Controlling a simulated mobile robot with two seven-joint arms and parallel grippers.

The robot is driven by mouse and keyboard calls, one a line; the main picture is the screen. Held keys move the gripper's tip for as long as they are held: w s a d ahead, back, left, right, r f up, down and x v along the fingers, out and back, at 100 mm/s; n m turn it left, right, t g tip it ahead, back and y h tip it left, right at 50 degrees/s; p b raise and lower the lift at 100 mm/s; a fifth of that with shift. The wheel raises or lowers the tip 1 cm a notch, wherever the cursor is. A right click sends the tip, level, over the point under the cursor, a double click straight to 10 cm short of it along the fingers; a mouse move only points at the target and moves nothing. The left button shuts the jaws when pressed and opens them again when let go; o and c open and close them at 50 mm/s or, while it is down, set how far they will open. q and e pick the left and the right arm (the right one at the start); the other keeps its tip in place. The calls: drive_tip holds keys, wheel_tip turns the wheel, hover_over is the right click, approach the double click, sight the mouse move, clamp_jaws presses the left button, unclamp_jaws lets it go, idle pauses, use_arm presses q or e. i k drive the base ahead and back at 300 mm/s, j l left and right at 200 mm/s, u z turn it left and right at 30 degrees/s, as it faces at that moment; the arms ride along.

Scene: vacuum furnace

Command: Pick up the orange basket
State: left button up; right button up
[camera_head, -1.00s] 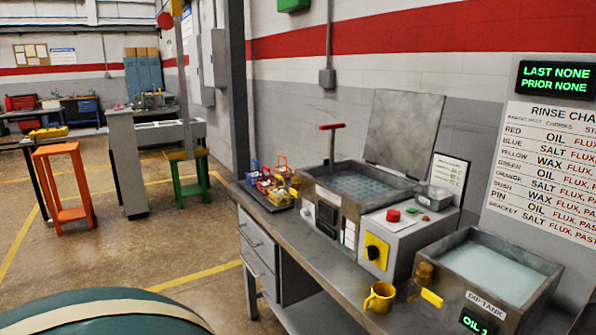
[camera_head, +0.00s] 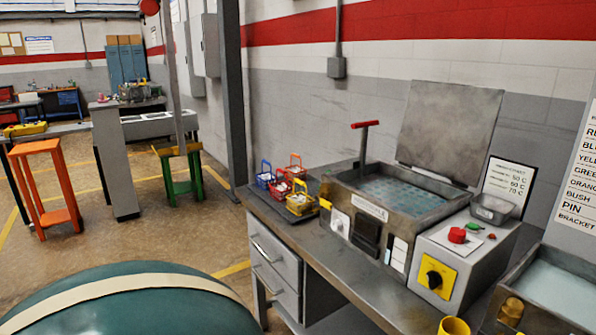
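A small cluster of wire-handled baskets stands on a dark tray (camera_head: 318,228) at the left end of the workbench. A blue basket (camera_head: 265,178) is at the left, a red basket (camera_head: 279,189) beside it and a yellow basket (camera_head: 300,204) in front. A red-orange basket (camera_head: 297,171) stands behind; at this size I cannot tell for sure whether it is the orange one. Neither of my grippers is in view.
The workbench (camera_head: 345,283) carries a tank with an open lid (camera_head: 450,132), a control box with a yellow switch plate (camera_head: 434,278) and, at right, a second tank (camera_head: 560,290). A yellow mug (camera_head: 453,327) is at the bottom edge.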

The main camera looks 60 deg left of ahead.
sight(297, 173)
drive_tip(key=j, duration=0.55)
drive_tip(key=k+j+z, duration=0.1)
drive_tip(key=j, duration=1.05)
drive_tip(key=k+j+z, duration=0.1)
drive_tip(key=j, duration=0.45)
